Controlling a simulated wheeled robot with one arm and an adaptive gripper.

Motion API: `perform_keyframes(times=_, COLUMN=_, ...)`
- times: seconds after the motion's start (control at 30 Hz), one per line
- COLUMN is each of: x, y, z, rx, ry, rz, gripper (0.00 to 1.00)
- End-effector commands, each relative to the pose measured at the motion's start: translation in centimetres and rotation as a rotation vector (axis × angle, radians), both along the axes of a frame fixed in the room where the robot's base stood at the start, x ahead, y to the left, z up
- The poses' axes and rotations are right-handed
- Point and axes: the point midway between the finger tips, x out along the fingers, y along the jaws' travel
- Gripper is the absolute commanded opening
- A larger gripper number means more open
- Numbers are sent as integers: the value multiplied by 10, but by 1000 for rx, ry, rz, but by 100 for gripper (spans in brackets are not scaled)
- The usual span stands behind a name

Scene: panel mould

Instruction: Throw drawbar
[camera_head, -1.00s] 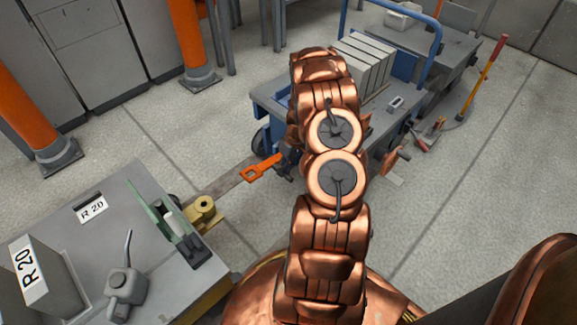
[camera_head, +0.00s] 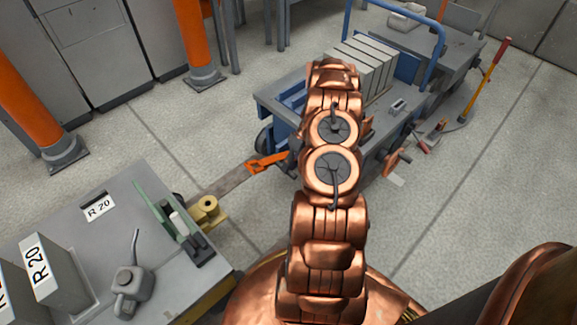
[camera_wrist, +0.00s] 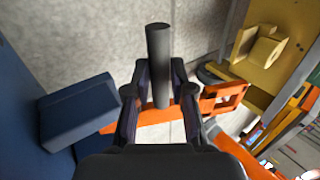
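The drawbar is an orange bar with a looped end (camera_head: 268,163), reaching left from the blue cart in the head view. In the wrist view the loop (camera_wrist: 226,96) lies right of my fingers and the orange bar (camera_wrist: 150,116) runs beneath them. A dark upright cylindrical handle (camera_wrist: 159,45) stands at the bar. My gripper (camera_wrist: 162,75) has one finger on each side of this handle and appears closed on it. In the head view my arm hides my gripper and the drawbar's cart end.
The blue cart (camera_head: 290,97) carries grey blocks (camera_head: 365,60). At left, a grey cart (camera_head: 70,235) has a brass-coloured coupling (camera_head: 208,210), also in the wrist view (camera_wrist: 258,50). Orange posts (camera_head: 190,40) stand behind. Floor between the carts is largely clear.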

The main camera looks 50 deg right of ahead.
Motion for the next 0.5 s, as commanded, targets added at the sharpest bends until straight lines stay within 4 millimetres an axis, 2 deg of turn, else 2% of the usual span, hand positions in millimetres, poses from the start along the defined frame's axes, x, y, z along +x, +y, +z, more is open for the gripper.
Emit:
perform_keyframes(times=0.03, x=-3, y=2, z=1, rx=7, ry=7, rz=2, gripper=27)
perform_keyframes(times=0.23, x=-2, y=1, z=0, rx=4, ry=5, rz=2, gripper=47)
perform_keyframes(times=0.5, x=-2, y=1, z=0, rx=1, ry=4, rz=3, gripper=47)
